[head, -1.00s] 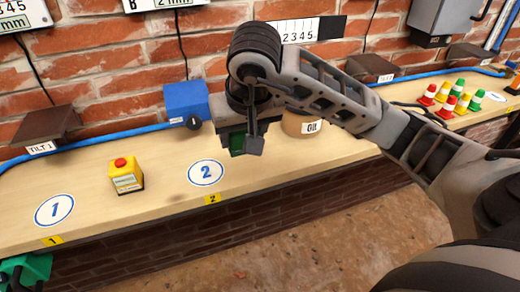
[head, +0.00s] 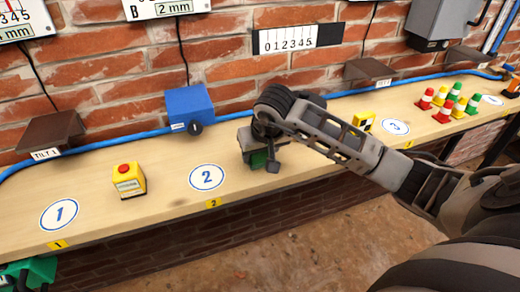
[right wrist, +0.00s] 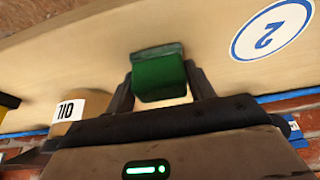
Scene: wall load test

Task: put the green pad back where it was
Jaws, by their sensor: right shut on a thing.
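The green pad (head: 258,160) is a small dark green block. My right gripper (head: 264,152) is shut on it, over the bench to the right of the white disc marked 2 (head: 207,177). In the right wrist view the pad (right wrist: 160,75) sits between the two fingers, with the pale bench top behind it. I cannot tell whether the pad touches the bench. The gripper and arm hide part of the pad in the head view. My left gripper is not in view.
A labelled tan tin (right wrist: 80,110) stands close by the right gripper. On the wooden bench (head: 110,205) are a yellow block with a red button (head: 128,180), a yellow-black block (head: 363,121) and several small cones (head: 445,109). A blue box (head: 190,107) is at the wall.

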